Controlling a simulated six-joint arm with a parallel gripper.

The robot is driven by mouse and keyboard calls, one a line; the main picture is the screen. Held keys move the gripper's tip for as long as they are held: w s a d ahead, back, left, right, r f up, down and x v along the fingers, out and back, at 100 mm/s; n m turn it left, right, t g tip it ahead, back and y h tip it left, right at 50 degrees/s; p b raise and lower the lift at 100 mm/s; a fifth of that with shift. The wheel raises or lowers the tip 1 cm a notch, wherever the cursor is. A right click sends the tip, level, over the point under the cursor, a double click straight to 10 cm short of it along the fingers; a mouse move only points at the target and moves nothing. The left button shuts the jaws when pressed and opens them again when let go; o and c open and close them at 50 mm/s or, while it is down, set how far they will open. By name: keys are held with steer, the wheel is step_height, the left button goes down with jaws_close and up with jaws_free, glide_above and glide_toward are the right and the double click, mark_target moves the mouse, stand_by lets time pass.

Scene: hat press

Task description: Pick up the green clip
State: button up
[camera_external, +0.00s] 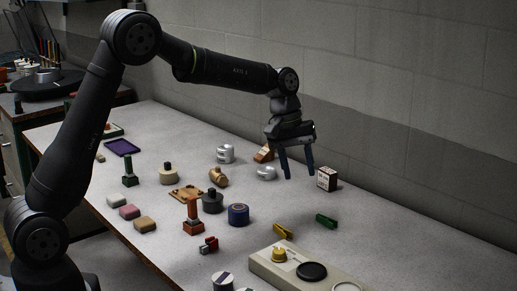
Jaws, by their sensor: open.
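The green clip (326,221) lies on the grey table toward the right, just beyond a yellow clip (283,231). My gripper (299,175) hangs above the table, up and to the left of the green clip in the picture. Its two dark fingers point down and are apart, with nothing between them. The green clip is in full view and apart from the gripper.
A small dark-and-white box (327,178) stands right of my fingers. A beige panel (262,268) with round parts lies at the front. Several stamps, jars and blocks, including a blue tin (238,214), crowd the left. The table right of the green clip is clear.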

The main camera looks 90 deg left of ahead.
steer(key=s+a+f+n+t+h, duration=0.2)
steer(key=a+f+n+h, duration=0.3)
steer(key=a+n, duration=0.15)
steer(key=n+t+h, duration=0.3)
steer(key=n+t, duration=0.2)
glide_toward(319, 214)
steer(key=shift+m, duration=0.25)
steer(key=x, duration=0.4)
steer(key=shift+w+r, duration=0.15)
steer(key=shift+r, duration=0.2)
steer(key=shift+s+f+x, duration=0.1)
steer(key=shift+f+x, duration=0.05)
steer(key=shift+x, duration=1.2)
steer(key=shift+s+f+x, duration=0.1)
steer(key=shift+f+x, duration=0.05)
steer(key=shift+x, duration=1.2)
jaws_close()
